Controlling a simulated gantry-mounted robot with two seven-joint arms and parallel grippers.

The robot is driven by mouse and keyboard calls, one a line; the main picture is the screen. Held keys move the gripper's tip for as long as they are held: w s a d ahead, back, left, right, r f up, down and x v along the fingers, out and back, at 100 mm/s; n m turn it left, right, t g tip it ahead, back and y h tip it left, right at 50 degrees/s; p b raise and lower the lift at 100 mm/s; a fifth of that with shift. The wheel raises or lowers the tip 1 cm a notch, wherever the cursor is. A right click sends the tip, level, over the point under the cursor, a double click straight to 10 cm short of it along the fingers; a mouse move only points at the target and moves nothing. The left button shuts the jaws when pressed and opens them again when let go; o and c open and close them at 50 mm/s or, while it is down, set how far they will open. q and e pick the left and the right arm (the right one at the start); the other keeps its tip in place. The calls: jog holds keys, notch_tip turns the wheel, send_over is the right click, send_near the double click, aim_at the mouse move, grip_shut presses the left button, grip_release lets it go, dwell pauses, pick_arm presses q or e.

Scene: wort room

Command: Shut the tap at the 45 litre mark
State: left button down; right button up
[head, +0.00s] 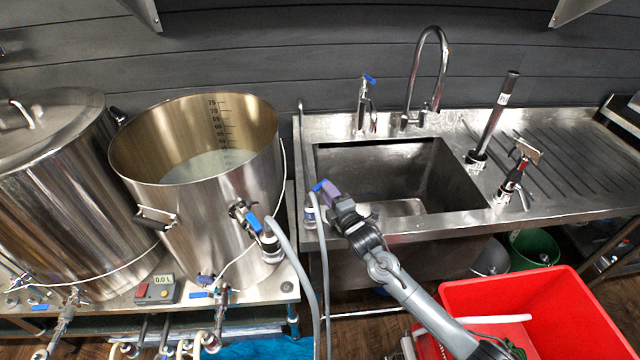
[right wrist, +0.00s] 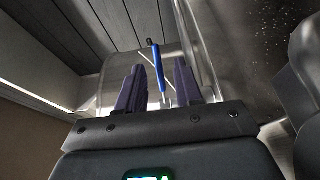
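A steel pot (head: 200,190) stands left of the sink, with litre marks (head: 220,130) inside its far wall. Cloudy liquid (head: 208,166) stands at the lower visible marks; I cannot read the exact level. A tap with a blue lever (head: 320,186) sits on the upright pipe (head: 304,150) at the sink's left edge. My right gripper (head: 331,190) is at this lever. In the right wrist view, its dark fingers (right wrist: 158,90) are apart, with the blue lever (right wrist: 157,65) showing between and beyond them. I cannot tell whether they touch it. My left gripper is not in view.
The pot has its own blue-levered valve (head: 252,222) with a grey hose (head: 300,270). A meter (head: 158,290) reads 0.0 L. A lidded kettle (head: 65,190) stands at the left. A red crate (head: 540,310) is at lower right.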

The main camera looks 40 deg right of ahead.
jog(key=w+d, duration=0.1)
jog(key=w, duration=0.5)
jog(key=shift+w+b, duration=0.15)
jog(key=shift+b, duration=0.2)
jog(key=shift+r, duration=0.1)
grip_shut()
